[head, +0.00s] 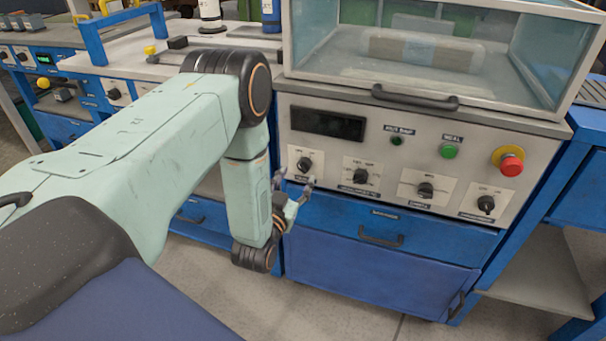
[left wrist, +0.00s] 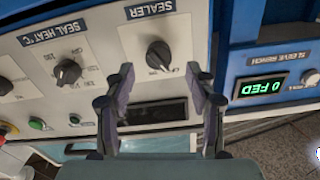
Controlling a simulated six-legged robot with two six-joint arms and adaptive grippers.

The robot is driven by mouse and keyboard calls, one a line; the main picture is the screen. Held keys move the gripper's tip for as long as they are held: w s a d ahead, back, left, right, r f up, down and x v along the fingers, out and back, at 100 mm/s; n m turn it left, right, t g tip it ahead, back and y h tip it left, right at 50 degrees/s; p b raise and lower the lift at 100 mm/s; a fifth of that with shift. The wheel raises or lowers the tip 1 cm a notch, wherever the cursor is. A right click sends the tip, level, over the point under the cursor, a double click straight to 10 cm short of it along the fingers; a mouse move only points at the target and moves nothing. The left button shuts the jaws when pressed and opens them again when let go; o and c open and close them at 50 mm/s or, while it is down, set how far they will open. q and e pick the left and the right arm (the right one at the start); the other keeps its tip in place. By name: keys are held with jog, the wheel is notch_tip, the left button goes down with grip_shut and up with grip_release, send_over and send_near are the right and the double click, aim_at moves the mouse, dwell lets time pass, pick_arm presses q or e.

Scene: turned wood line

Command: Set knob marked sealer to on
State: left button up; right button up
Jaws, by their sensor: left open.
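The sealer knob (head: 304,164) is a black rotary knob at the left end of the grey machine's control panel. In the left wrist view the knob (left wrist: 159,56) sits on a white plate near the label SEALER (left wrist: 150,8). Which marking its pointer is at is too small to tell. My left gripper (head: 294,182) is open and empty, just below the knob in the head view. In the left wrist view its two fingers (left wrist: 160,72) stand apart on either side of the knob's line, and I see no contact. My right gripper is not in view.
Several other knobs line the panel, including the seal heat knob (left wrist: 68,72). A green button (head: 449,151) and a red stop button (head: 508,161) sit to the right. A dark display (head: 327,124) is above the knob. A blue drawer (head: 390,224) is below.

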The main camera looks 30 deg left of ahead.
aim_at(301, 169)
pick_arm(q)
jog(key=shift+b+x, duration=0.45)
jog(key=shift+x, duration=1.45)
jog(key=shift+c, duration=0.5)
jog(key=c, duration=1.1)
